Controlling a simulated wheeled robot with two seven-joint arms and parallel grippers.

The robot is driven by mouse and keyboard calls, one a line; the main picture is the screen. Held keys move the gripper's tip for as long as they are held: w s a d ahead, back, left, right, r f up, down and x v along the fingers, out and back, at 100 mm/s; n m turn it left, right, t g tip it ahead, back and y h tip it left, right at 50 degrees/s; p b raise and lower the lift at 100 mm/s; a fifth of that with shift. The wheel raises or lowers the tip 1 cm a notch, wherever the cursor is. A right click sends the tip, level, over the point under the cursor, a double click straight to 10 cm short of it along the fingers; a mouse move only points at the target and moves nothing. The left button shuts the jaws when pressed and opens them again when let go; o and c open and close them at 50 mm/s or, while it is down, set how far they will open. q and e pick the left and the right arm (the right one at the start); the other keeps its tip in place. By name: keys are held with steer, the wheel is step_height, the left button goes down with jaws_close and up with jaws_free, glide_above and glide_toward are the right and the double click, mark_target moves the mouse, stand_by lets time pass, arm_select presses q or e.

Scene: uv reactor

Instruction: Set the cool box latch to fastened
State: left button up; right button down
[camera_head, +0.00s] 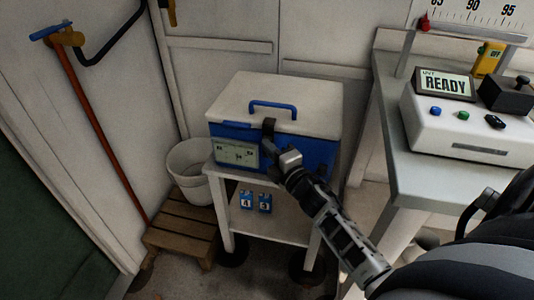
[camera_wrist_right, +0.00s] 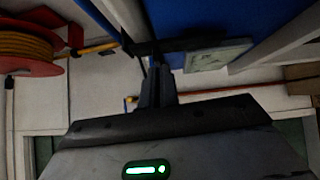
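The cool box (camera_head: 312,150) has a blue body, a white lid that looks closed, and a blue handle. Its dark latch (camera_head: 268,125) is at the front, across the lid's lower edge; I cannot tell whether it is fastened. My right gripper (camera_head: 274,146) is at the front of the box, right at the latch, and partly hides its lower part. In the right wrist view, the gripper's fingers (camera_wrist_right: 158,84) are close together, with the blue box wall (camera_wrist_right: 215,18) just beyond. A dark bar crosses near the fingertips; contact is unclear. My left gripper is out of view.
The box stands on a white stand (camera_head: 228,225) with blue tags on its lower shelf. A white bucket (camera_head: 192,186) and wooden pallet (camera_head: 180,228) are to its left. A bench (camera_head: 410,185) with a white device (camera_head: 465,125) reading READY is to the right.

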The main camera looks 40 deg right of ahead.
steer(key=shift+d+r, duration=0.4)
steer(key=shift+d, duration=0.05)
steer(key=s+a, duration=0.2)
steer(key=s, duration=0.4)
steer(key=s+a, duration=0.2)
steer(key=s, duration=0.4)
steer(key=shift+s+a+f, duration=0.25)
steer(key=shift+s+f, duration=0.05)
steer(key=shift+s, duration=0.05)
